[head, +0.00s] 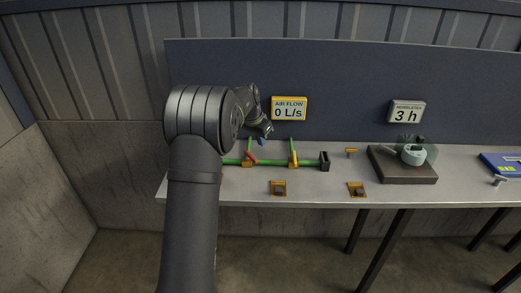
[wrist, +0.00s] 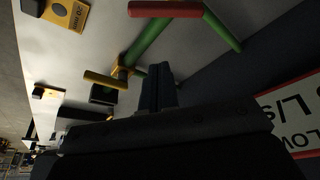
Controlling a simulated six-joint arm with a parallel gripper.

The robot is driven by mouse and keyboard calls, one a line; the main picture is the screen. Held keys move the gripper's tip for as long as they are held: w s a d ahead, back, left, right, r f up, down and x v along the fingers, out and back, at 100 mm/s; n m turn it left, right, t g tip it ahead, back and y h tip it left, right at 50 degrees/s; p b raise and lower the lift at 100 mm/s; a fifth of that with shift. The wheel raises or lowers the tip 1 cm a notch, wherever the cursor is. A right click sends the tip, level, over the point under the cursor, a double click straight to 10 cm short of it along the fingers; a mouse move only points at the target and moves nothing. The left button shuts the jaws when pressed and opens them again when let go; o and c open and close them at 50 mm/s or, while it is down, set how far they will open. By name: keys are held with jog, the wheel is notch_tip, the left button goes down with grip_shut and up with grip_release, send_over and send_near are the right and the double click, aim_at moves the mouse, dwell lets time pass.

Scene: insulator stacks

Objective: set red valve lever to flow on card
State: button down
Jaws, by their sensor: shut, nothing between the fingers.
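The red valve lever (head: 251,157) sits on a green pipe (head: 272,162) on the bench and lies slanted across it in the head view. The lever's red bar (wrist: 165,9) also shows at the top edge of the wrist view. My gripper (head: 265,138) is just behind and right of the red lever, apart from it. In the wrist view my gripper's fingers (wrist: 158,85) are together and empty. A yellow-framed card (head: 289,108) behind the pipe reads "AIR FLOW 0 L/s".
A second, yellow lever (head: 294,158) stands on the pipe to the right, near a black end block (head: 325,161). Two small orange-based parts (head: 278,188) (head: 357,189) lie near the front edge.

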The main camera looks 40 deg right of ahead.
jog(key=v, duration=0.4)
jog(key=n+t+h, duration=0.3)
jog(key=n, duration=1)
send_near(251, 159)
jog(key=a+r, duration=0.2)
jog(key=a, duration=0.4)
jog(key=x, duration=0.9)
jog(key=shift+w+a+f, duration=0.15)
jog(key=shift+w+f, duration=0.1)
jog(key=d, duration=0.2)
jog(key=shift+s+d+f, duration=0.1)
jog(key=shift+s+d, duration=0.05)
jog(key=shift+d, duration=0.1)
jog(key=shift+s+d, duration=0.1)
jog(key=shift+d, duration=0.75)
